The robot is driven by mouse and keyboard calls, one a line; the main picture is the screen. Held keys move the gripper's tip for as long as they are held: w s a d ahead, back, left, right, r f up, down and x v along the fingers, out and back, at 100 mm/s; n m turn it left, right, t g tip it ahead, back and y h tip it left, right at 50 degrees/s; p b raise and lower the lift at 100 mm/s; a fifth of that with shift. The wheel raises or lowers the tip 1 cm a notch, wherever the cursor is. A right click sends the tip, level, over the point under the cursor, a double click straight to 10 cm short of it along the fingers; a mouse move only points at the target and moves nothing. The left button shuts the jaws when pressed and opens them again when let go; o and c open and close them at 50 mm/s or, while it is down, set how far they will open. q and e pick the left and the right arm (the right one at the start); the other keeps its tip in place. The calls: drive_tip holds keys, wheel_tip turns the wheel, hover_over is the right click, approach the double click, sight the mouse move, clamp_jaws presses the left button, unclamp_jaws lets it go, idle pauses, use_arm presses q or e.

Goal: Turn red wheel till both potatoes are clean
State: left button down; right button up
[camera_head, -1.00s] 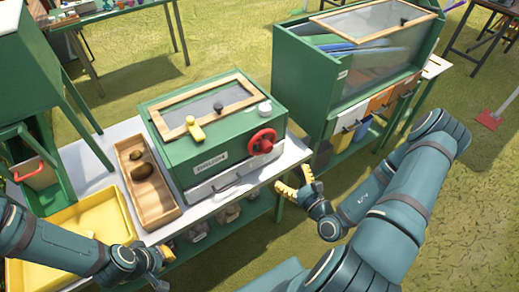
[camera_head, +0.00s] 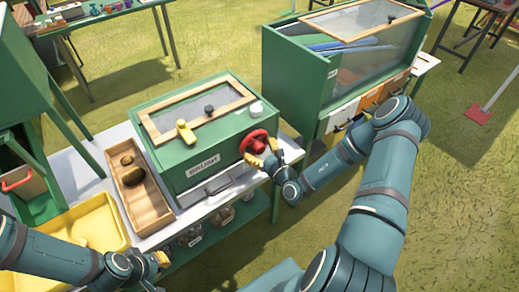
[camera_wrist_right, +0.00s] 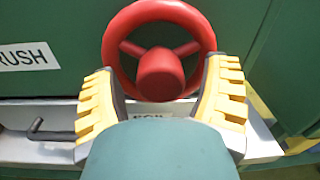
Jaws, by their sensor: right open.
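The red wheel (camera_head: 258,145) is on the front of the green box labelled BRUSH (camera_head: 197,122), near its right end. It fills the top middle of the right wrist view (camera_wrist_right: 160,60). My right gripper (camera_head: 262,156) is at the wheel's lower rim, open, its yellow-padded fingers on either side of the wheel's lower part. I cannot tell if they touch it. Two brown potatoes (camera_head: 131,174) lie in the wooden tray (camera_head: 152,211) left of the box. My left gripper (camera_head: 160,262) is at the lower left by the table's front edge; its finger state is unclear.
A yellow bin (camera_head: 95,216) stands left of the wooden tray. A larger green cabinet (camera_head: 300,80) stands behind on the right.

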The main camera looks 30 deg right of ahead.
drive_tip(key=c, duration=1.2)
drive_tip(key=shift+c, duration=0.2)
